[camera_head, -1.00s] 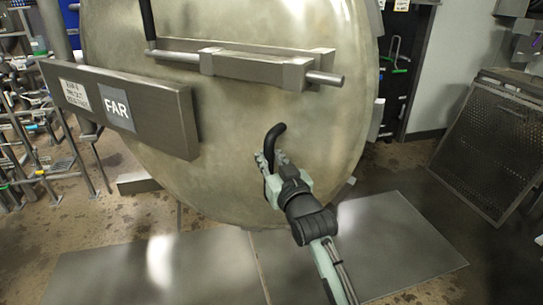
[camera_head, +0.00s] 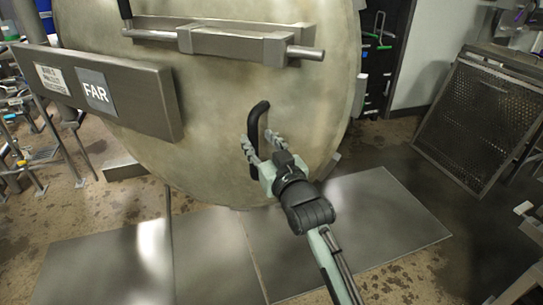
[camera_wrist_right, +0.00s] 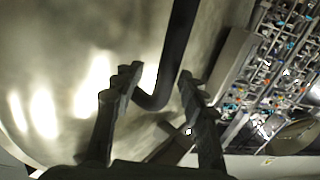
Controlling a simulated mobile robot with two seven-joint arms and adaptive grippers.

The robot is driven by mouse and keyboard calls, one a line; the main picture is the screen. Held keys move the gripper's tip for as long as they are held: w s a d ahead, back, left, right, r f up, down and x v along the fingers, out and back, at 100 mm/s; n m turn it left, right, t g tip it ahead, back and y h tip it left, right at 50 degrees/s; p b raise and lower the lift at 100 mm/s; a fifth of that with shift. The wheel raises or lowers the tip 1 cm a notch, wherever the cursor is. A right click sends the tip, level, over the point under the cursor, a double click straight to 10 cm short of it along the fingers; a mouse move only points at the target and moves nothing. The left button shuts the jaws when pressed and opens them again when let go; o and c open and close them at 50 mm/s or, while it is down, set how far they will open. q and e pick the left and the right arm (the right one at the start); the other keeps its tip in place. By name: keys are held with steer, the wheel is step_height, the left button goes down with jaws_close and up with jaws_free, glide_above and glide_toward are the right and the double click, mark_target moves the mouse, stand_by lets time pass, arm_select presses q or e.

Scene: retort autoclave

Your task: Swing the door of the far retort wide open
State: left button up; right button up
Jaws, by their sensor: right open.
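The far retort's door (camera_head: 215,85) is a large round metal disc with a plate marked FAR (camera_head: 97,92) on its left. A black bar handle (camera_head: 257,122) stands out from its lower part. My right gripper (camera_head: 260,145) is open at the handle, one finger on each side. In the right wrist view the handle (camera_wrist_right: 179,45) runs down between the spread fingertips (camera_wrist_right: 158,88) and bends left at its lower end. The fingers are not closed on it, and I cannot tell whether either touches it. My left gripper is out of view.
A locking bar (camera_head: 220,42) crosses the door's upper part. Flat metal plates (camera_head: 350,235) lie on the brown floor below. A perforated metal panel (camera_head: 480,120) leans at the right. Racks of pipes and fittings (camera_head: 30,140) stand at the left.

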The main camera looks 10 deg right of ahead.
steer(key=v, duration=0.9)
steer(key=shift+d, duration=0.15)
steer(key=shift+f, duration=0.1)
